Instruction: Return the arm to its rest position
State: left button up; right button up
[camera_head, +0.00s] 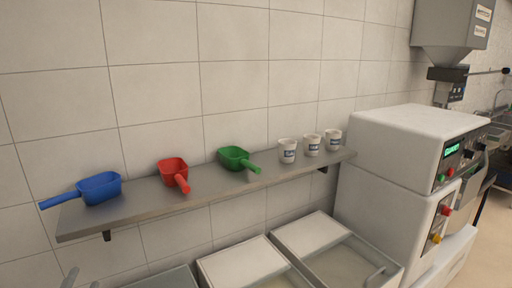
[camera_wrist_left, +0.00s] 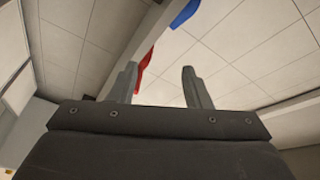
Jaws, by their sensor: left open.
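My left gripper (camera_wrist_left: 160,84) is open in the left wrist view, with its two grey fingers apart and nothing between them. In the head view only the tips of my left gripper (camera_head: 82,279) show at the bottom left edge, below the shelf. The rest of the left arm is out of the picture. In the left wrist view a red scoop (camera_wrist_left: 144,68) and a blue scoop (camera_wrist_left: 185,13) show beyond the fingers, apart from them. My right gripper is in neither view.
A metal wall shelf (camera_head: 140,207) carries a blue scoop (camera_head: 101,188), a red scoop (camera_head: 172,171), a green scoop (camera_head: 234,157) and three white cups (camera_head: 288,151). Lidded bins (camera_head: 245,264) stand below it. A white machine (camera_head: 405,150) stands at the right.

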pick_arm(q)
jog(key=s+f+n+g+y, duration=0.1)
jog(key=s+f+n+g, duration=0.6)
jog(key=s+f, duration=0.4)
jog(key=s+d+f+n+g+h, duration=0.2)
jog(key=s+d+f+g, duration=0.25)
jog(key=s, duration=0.25)
jog(key=s+d+f+n+g+h, duration=0.1)
jog(key=s+d+f+g, duration=0.25)
jog(key=s+f, duration=0.35)
notch_tip(320, 180, down, 22)
jog(key=a+f+g, duration=0.1)
jog(key=a, duration=0.1)
jog(key=s+f+g+h, duration=0.1)
jog(key=s+f, duration=1.4)
jog(key=shift+s+d+f, duration=0.15)
jog(key=shift+s+d, duration=0.2)
jog(key=shift+d, duration=0.1)
